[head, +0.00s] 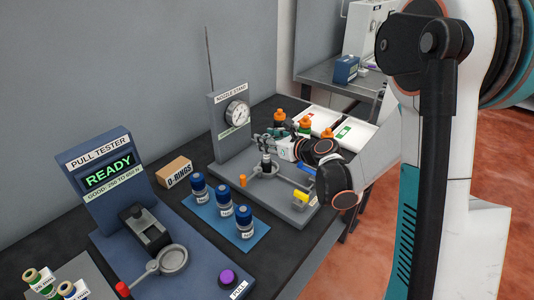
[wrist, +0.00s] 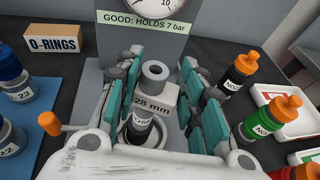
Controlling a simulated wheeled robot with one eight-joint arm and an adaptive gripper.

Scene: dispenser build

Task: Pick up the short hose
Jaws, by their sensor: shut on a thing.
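The short hose appears to be the upright grey tube (wrist: 155,71) with an open top and a white "28 mm" tag, in the middle of the wrist view. Below the tag is a dark part with a partly hidden label ending in "OSE". My gripper (wrist: 157,88) has its teal fingers on both sides of the tube and is shut on it. In the head view my gripper (head: 268,138) is over the nozzle stand (head: 228,168), with a small dark and grey upright piece (head: 266,161) below it. Whether the hose touches the stand's ring is unclear.
The pull tester (head: 108,175) shows READY at the left. An O-rings box (head: 174,172) and blue-capped bottles (head: 223,202) stand between it and the stand. Orange-capped bottles (wrist: 242,68) and white trays (head: 352,135) are right of my gripper. A gauge (head: 237,113) rises behind.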

